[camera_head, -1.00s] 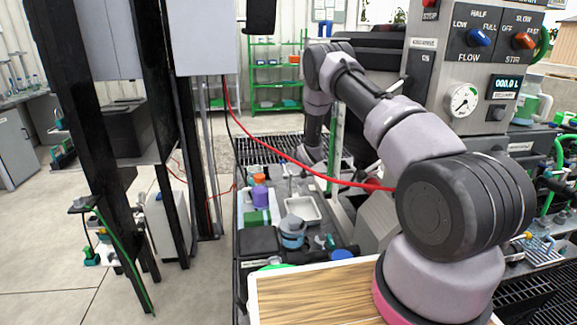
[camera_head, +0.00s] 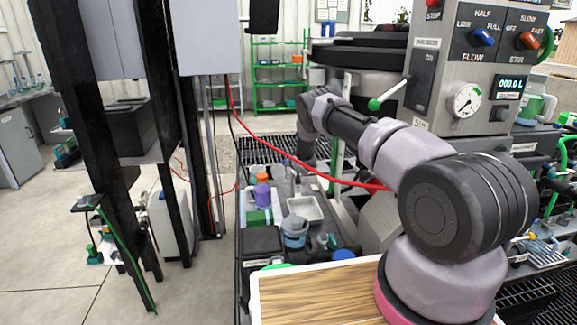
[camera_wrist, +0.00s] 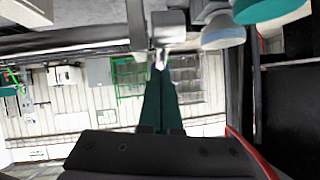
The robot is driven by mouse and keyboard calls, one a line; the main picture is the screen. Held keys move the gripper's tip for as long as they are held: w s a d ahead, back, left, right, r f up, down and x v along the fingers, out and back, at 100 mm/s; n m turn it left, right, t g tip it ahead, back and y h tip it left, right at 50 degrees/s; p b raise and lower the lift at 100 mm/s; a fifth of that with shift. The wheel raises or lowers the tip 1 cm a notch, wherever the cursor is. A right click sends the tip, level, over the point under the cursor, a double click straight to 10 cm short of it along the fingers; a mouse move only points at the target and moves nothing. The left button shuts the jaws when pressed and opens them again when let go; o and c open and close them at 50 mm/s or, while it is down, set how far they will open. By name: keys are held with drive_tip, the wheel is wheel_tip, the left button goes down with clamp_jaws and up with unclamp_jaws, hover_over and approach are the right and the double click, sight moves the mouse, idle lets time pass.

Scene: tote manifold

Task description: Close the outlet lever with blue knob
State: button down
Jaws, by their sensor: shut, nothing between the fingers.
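My gripper (camera_wrist: 160,68) shows in the wrist view, with its two dark green fingers together and nothing between them. The fingertips appear just under a grey block (camera_wrist: 170,27) with a small bright metal part; I cannot tell whether they touch. A pale blue round part (camera_wrist: 222,30) is up and right of the tips, apart from them. I cannot tell whether it is the outlet lever's blue knob. In the head view the gripper is hidden beyond my arm, and no outlet lever with a blue knob can be made out for certain.
The control panel (camera_head: 462,55) has a blue flow dial (camera_head: 482,37) and an orange stir dial (camera_head: 528,41). A green-tipped lever (camera_head: 388,92) projects left of it. A red cable (camera_head: 290,155) hangs across behind my arm. Bottles and a tray (camera_head: 305,209) stand on the bench.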

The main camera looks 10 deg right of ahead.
drive_tip(key=shift+w+f+g, duration=0.6)
drive_tip(key=shift+w+f, duration=0.05)
drive_tip(key=v, duration=1)
drive_tip(key=shift+s+r, duration=0.2)
drive_tip(key=shift+s, duration=0.2)
